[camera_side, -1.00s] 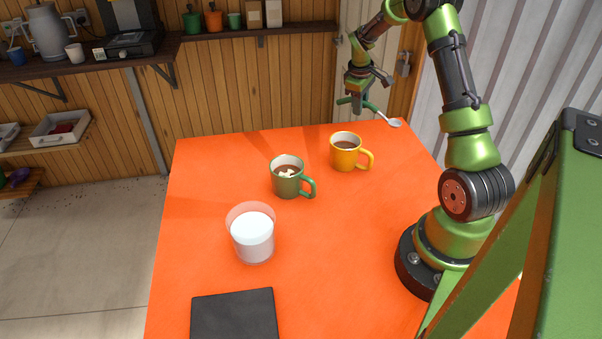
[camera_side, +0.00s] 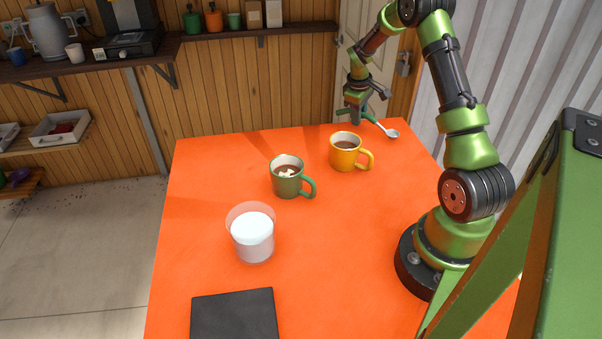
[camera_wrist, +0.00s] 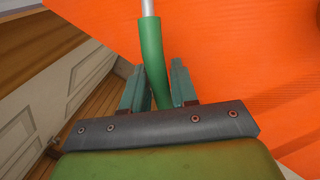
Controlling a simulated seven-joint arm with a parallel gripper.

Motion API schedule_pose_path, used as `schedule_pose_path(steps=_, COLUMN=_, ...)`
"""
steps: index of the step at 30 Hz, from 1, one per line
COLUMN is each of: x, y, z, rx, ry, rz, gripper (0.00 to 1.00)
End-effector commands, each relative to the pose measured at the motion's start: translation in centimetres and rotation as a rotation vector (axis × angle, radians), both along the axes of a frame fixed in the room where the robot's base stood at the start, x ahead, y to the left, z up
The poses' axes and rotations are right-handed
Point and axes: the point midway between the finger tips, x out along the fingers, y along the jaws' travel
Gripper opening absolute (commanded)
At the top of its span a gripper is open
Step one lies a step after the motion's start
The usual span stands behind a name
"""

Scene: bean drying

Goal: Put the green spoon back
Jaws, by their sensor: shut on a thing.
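My gripper (camera_side: 355,114) is shut on the green handle of the spoon near the table's back right edge. The spoon's pale metal bowl (camera_side: 391,134) points to the right and shows low by the orange tabletop; I cannot tell whether it touches it. In the wrist view the green spoon handle (camera_wrist: 152,55) stands between the fingers of my gripper (camera_wrist: 160,85), with its metal stem running out of the top of the picture. The spoon's bowl is outside that view.
A yellow mug (camera_side: 343,153) of brown drink is nearest my gripper. A green mug (camera_side: 287,179) with white pieces on its drink, a glass of white contents (camera_side: 253,239) and a dark slab (camera_side: 234,316) stand further forward. The orange table (camera_side: 340,250) is clear right of them.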

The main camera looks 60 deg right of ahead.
Motion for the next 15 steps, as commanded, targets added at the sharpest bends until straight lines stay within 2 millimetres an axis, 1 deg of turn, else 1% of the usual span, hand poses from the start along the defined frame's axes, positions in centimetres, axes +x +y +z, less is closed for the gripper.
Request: schedule_pose_path(steps=15, x=0.01, y=-0.01, z=-1.04, rx=0.0, ry=0.0, rz=0.001, gripper=0.0)
